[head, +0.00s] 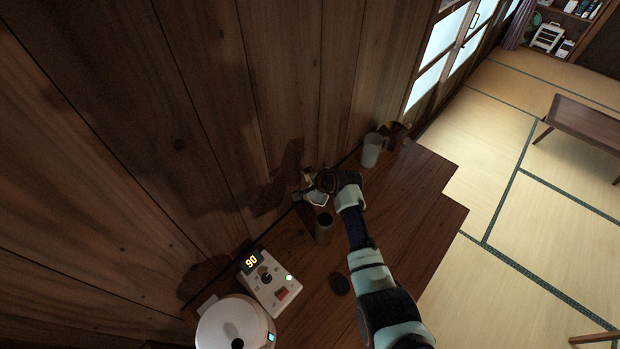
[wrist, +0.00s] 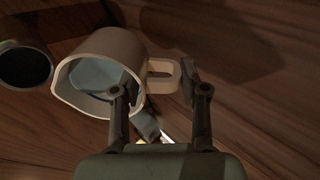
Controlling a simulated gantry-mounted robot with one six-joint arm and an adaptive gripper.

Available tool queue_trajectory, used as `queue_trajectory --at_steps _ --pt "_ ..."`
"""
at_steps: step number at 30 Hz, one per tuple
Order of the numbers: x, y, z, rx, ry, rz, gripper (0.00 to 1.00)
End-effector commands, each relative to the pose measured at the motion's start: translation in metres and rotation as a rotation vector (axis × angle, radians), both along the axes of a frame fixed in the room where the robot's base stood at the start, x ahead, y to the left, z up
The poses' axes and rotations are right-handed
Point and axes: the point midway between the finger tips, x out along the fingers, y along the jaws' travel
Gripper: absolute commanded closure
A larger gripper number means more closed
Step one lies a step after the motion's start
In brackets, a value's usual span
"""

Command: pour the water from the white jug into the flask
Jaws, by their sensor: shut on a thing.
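The white jug (wrist: 112,48) hangs in my gripper (wrist: 160,88), which is shut on its handle (wrist: 164,76), one finger on each side. Pale bluish water (wrist: 95,75) shows inside the jug, whose mouth faces the wrist camera. In the head view the jug (head: 317,198) is partly hidden by my gripper (head: 322,184). The flask (head: 323,231) is a dark grey open cylinder standing on the wooden counter, just in front of the jug. In the wrist view the flask's round dark mouth (wrist: 24,66) is left of the jug, apart from it.
A grey pitcher (head: 373,150) stands further along the counter (head: 415,190), near a small dark and yellow item (head: 396,131). A white control box reading 90 (head: 268,282), a white round appliance (head: 233,325) and a dark disc (head: 339,284) are nearer. The plank wall (head: 230,110) is close behind.

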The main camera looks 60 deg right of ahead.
Motion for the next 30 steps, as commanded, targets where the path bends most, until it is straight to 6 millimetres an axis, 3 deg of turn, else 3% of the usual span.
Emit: queue_trajectory --at_steps 30 --pt "-0.005 0.0028 0.0077 -0.05 -0.084 0.0 1.0"
